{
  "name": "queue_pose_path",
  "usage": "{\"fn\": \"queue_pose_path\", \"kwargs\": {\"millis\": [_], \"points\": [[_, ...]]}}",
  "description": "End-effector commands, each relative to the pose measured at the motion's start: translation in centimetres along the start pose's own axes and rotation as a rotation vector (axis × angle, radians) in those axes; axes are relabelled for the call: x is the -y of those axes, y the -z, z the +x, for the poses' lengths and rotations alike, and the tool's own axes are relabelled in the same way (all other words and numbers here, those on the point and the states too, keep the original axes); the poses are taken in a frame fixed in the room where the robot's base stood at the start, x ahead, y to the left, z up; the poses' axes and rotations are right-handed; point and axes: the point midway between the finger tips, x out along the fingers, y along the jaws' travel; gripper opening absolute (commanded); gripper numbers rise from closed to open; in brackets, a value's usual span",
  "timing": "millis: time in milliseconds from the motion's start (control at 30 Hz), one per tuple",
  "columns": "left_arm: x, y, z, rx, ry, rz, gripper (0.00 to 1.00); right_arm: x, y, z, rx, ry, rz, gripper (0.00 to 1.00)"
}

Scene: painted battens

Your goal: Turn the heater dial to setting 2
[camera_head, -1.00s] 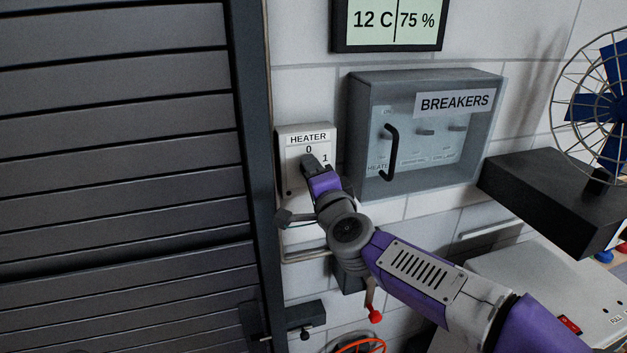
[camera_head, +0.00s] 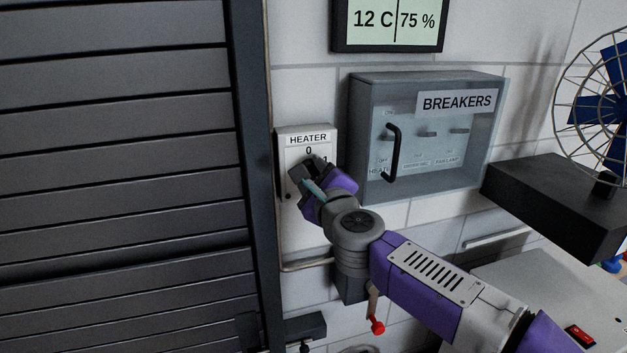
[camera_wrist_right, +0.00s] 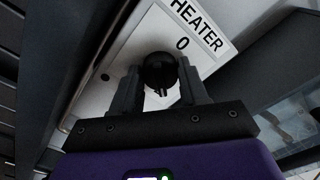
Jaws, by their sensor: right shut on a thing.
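The white heater panel (camera_head: 287,152) is on the wall just right of the dark slatted shutter, labelled HEATER. Its 0 mark shows in the head view, the 1 is partly covered, and no 2 is visible. My right gripper (camera_head: 308,170) is at the panel and covers the dial there. In the right wrist view, the round black dial (camera_wrist_right: 160,70) sits between the two fingers of my right gripper (camera_wrist_right: 160,84), which is shut on it, below the 0. I cannot tell which mark the dial points to. My left gripper is out of view.
A clear-covered breaker box (camera_head: 430,135) with a black handle (camera_head: 394,153) is close on the right. A display (camera_head: 388,24) hangs above. A fan (camera_head: 600,100) on a black base (camera_head: 550,200) is at the right. The slatted shutter (camera_head: 115,150) fills the left.

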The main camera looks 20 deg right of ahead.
Motion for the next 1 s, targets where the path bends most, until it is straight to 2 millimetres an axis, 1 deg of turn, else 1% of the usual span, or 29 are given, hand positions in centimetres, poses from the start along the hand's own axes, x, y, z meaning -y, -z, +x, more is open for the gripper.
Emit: {"fn": "queue_pose_path", "kwargs": {"millis": [200, 400, 933, 967, 1000], "points": [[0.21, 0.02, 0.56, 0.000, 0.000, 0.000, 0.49, -0.05, -0.01, 0.00, 0.002, 0.000, 0.121, 0.13], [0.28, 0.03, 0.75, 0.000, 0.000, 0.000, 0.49, 0.01, -0.03, 0.01, 0.001, 0.000, 0.184, 0.13], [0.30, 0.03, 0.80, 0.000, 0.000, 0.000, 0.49, 0.07, -0.05, 0.00, 0.001, 0.000, 0.210, 0.13], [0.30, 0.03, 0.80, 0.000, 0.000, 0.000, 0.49, 0.08, -0.05, 0.00, 0.001, 0.000, 0.210, 0.45], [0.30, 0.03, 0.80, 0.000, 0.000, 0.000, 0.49, 0.08, -0.05, 0.00, 0.001, 0.000, 0.210, 0.51]]}}
